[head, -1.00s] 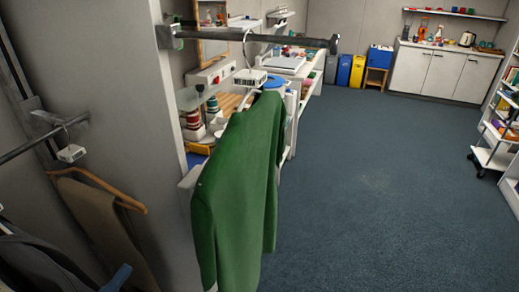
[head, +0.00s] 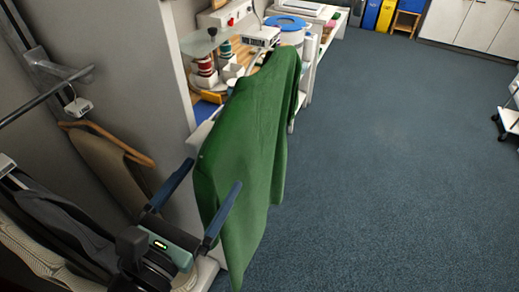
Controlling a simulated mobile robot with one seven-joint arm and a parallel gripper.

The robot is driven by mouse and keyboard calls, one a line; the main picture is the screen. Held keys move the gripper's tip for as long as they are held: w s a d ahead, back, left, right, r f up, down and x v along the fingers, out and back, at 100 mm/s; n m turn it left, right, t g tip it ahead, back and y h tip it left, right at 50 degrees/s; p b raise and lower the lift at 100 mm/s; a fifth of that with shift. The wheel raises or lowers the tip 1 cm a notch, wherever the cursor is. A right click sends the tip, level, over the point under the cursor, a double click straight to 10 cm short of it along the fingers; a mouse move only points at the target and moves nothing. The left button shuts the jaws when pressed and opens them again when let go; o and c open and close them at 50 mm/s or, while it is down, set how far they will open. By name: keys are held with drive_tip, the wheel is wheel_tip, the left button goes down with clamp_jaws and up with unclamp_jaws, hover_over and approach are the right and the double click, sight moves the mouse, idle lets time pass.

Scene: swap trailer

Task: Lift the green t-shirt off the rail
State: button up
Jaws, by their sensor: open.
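The green t-shirt (head: 250,145) hangs in the middle of the head view, seen at an angle, its lower end over the floor. A white tag (head: 262,38) shows at its top; the bar above it is out of the picture. My gripper (head: 213,174) is at the lower left, pointing up toward the shirt's near left edge. Its two blue-grey fingers are spread apart with nothing held. The right finger overlaps the shirt in the picture; I cannot tell whether it touches.
A wall rail (head: 45,95) at left carries a brown garment (head: 110,165) on a wooden hanger, with grey garments (head: 65,225) below. A pale panel (head: 130,60) stands between them and a cluttered bench (head: 240,70).

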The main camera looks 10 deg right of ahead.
drive_tip(key=p+x, duration=0.1)
drive_tip(key=x, duration=0.3)
drive_tip(key=shift+w+f, duration=0.1)
clamp_jaws()
idle(0.3)
